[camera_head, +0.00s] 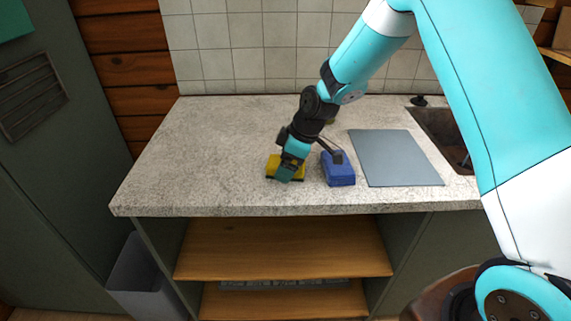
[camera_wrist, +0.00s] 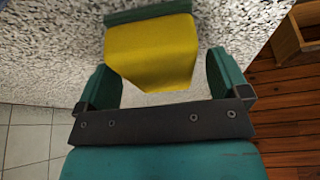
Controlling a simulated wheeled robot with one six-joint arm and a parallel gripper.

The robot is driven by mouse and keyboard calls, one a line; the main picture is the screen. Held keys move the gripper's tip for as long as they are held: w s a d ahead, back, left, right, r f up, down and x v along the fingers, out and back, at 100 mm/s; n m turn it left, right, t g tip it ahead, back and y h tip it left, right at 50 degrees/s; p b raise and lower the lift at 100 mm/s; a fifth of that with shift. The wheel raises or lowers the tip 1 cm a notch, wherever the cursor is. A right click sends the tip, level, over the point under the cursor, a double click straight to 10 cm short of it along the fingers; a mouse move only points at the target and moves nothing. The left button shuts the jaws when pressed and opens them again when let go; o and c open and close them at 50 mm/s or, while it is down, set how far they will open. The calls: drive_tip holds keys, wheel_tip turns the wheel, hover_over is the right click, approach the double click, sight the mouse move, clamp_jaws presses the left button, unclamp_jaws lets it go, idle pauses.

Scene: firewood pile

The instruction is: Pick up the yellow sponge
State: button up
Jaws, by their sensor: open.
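The yellow sponge (camera_head: 271,166) lies on the speckled grey countertop near its front edge, partly covered by my gripper in the head view. In the wrist view the sponge (camera_wrist: 152,50) has a dark green layer along one side. My gripper (camera_head: 287,176) is over the sponge from above. In the wrist view my gripper (camera_wrist: 165,80) is open, with one green finger on each side of the sponge. Small gaps show between the fingers and the sponge. Whether the fingertips touch the countertop is hard to tell.
A blue sponge-like block (camera_head: 338,169) lies just right of my gripper. A grey-blue board (camera_head: 395,158) lies farther right, beside the sink (camera_head: 446,135). The countertop (camera_head: 200,150) is clear on the left. Open wooden shelves (camera_head: 285,248) and a grey bin (camera_head: 145,280) are below.

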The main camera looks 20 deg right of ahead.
drive_tip(key=shift+f, duration=0.2)
drive_tip(key=shift+f, duration=0.25)
idle(0.3)
drive_tip(key=c, duration=1)
drive_tip(key=shift+r, duration=0.1)
wheel_tip(320, 180, up, 20)
drive_tip(key=shift+r+b, duration=0.2)
drive_tip(key=shift+b, duration=0.55)
drive_tip(key=shift+o, duration=0.6)
drive_tip(key=shift+a, duration=0.1)
drive_tip(key=shift+c, duration=0.3)
